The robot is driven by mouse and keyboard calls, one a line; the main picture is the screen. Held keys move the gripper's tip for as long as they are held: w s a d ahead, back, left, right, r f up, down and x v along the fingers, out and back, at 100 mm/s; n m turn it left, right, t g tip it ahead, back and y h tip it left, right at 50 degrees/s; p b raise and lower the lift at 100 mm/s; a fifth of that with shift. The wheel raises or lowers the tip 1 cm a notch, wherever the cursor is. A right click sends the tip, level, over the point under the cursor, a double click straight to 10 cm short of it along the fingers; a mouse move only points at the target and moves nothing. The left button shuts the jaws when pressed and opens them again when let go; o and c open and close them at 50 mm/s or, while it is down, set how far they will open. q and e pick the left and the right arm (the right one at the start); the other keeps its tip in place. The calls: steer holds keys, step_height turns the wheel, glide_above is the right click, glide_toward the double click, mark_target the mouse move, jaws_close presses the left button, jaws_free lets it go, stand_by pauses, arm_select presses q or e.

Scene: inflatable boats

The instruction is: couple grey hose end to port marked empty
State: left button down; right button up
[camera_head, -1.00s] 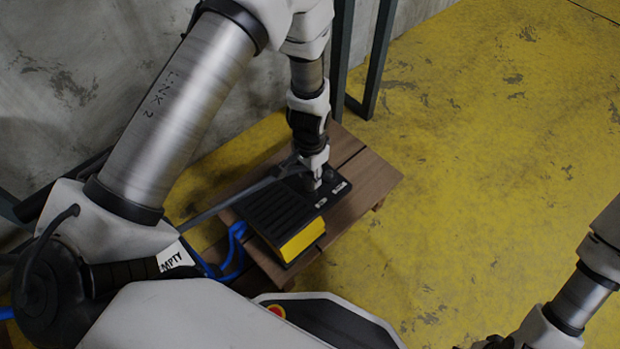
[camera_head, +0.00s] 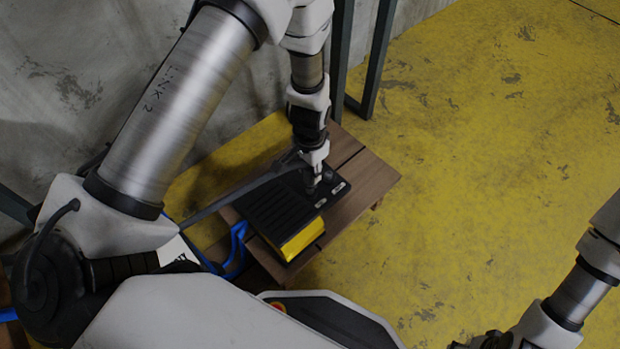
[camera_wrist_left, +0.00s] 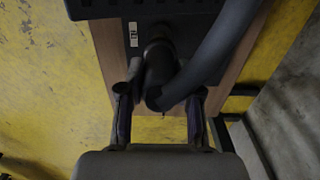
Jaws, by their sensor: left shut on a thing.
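The black pump box (camera_head: 275,213) with a yellow side sits on a low wooden stand. Its right end has two dark round fittings and two small white labels (camera_head: 340,187), too small to read. My left gripper (camera_head: 314,168) is over this end, its fingers shut around the end of the grey hose (camera_head: 235,197). In the left wrist view the dark hose end (camera_wrist_left: 158,72) lies between the fingers and points at a round port (camera_wrist_left: 158,32) beside a label. I cannot tell whether it is seated. My right gripper (camera_head: 490,343) shows only partly at the bottom edge.
The wooden stand (camera_head: 368,182) has bare boards right of the box. Blue tubing (camera_head: 236,245) hangs at the box's left. A white card (camera_head: 178,252) is mostly hidden behind my arm. Dark metal posts (camera_head: 375,60) stand behind. The yellow floor at right is clear.

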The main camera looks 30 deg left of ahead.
arm_select(q)
step_height(320, 180, up, 5)
steer(key=p, duration=0.5)
steer(key=shift+r, duration=0.15)
steer(key=shift+f, duration=0.2)
steer(key=w+d+r, duration=0.2)
steer(key=w+r, duration=0.6)
steer(key=r, duration=0.4)
steer(key=s+r+n+p, duration=0.2)
steer(key=r+p, duration=1.2)
steer(key=p, duration=0.2)
steer(key=s+d+r+n+p, duration=0.1)
steer(key=s+r+p, duration=0.1)
steer(key=r+p, duration=1.3)
steer(key=shift+s+d+n+p, duration=0.3)
steer(key=shift+n+p, duration=0.1)
steer(key=shift+p, duration=0.05)
